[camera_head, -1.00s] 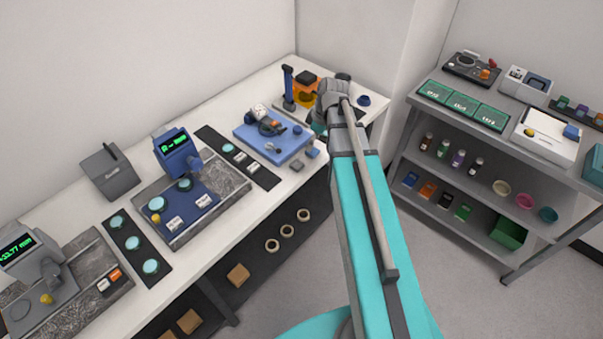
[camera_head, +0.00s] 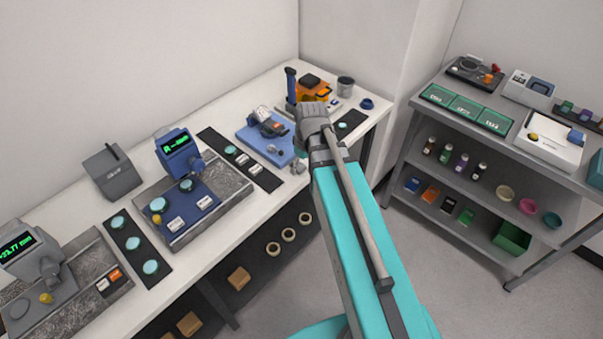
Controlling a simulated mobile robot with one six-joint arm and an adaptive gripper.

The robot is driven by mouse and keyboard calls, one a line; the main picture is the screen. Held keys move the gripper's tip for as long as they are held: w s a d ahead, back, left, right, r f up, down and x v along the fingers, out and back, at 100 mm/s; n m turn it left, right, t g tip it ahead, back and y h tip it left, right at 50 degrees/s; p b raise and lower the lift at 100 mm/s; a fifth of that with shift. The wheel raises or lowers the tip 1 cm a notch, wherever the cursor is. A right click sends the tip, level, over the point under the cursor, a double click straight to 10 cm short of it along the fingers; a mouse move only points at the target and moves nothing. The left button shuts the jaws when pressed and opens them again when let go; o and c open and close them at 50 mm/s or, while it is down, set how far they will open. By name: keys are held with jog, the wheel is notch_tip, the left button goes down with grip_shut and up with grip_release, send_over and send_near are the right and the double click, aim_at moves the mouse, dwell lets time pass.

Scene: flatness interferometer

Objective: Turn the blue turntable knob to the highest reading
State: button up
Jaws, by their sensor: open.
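A blue gauge head (camera_head: 179,153) with a green lit display stands on a dark granite base; the reading is too small to make out. A blue baseplate (camera_head: 257,143) with a dark and grey device lies further right, partly hidden by my arm. A small round blue piece (camera_head: 367,103) lies at the far right of the bench. I cannot tell which part is the blue turntable knob. My arm reaches over the bench's right part; its wrist hides my gripper.
A grey gauge (camera_head: 35,255) with a green display stands at the left on a granite base. An orange device (camera_head: 312,91) with a blue post is at the bench's back right, near a grey cup (camera_head: 346,87). A shelf unit (camera_head: 480,202) stands right; floor between is clear.

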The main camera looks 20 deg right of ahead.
jog(key=shift+s+a+f+m+b, duration=0.45)
jog(key=shift+s+a+f+m, duration=0.1)
jog(key=shift+s+f+m, duration=0.1)
jog(key=shift+r, duration=0.1)
jog(key=s+a+m, duration=0.1)
jog(key=s+a+f+m+h, duration=0.1)
jog(key=s+m, duration=0.1)
jog(key=shift+s+a+b, duration=0.1)
jog(key=shift+b, duration=0.3)
jog(key=shift+a, duration=0.1)
dwell(1.8)
